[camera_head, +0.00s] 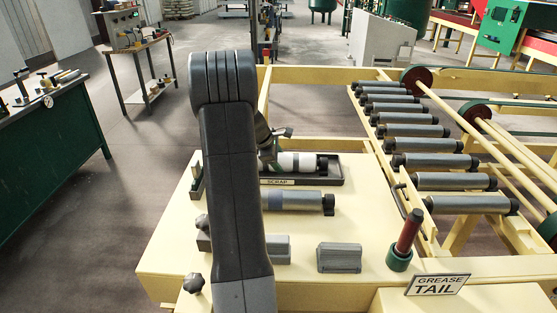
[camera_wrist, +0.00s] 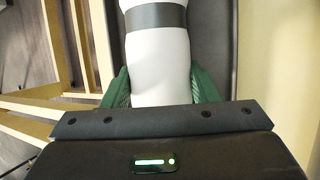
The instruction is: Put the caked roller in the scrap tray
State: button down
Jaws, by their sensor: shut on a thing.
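The caked roller (camera_head: 300,162) is white with a grey band and a dark end. It lies level within the outline of the black scrap tray (camera_head: 338,180), which carries a SCRAP label. I cannot tell whether it touches the tray floor. My gripper (camera_head: 270,150) is at the roller's left part, partly hidden behind my arm. In the wrist view, the green fingers of my gripper (camera_wrist: 157,90) are shut on the white roller (camera_wrist: 158,60), one on each side. The dark tray (camera_wrist: 213,50) shows behind it.
A grey roller with a bluish band (camera_head: 295,200) lies in front of the tray. A roller conveyor (camera_head: 430,159) runs along the right.

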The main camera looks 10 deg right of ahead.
jog(key=shift+f, duration=0.15)
jog(key=shift+c, duration=2.3)
grip_release()
jog(key=o, duration=0.3)
jog(key=shift+f, duration=0.15)
jog(key=b+v, duration=0.1)
jog(key=v, duration=1.3)
jog(key=shift+f, duration=0.15)
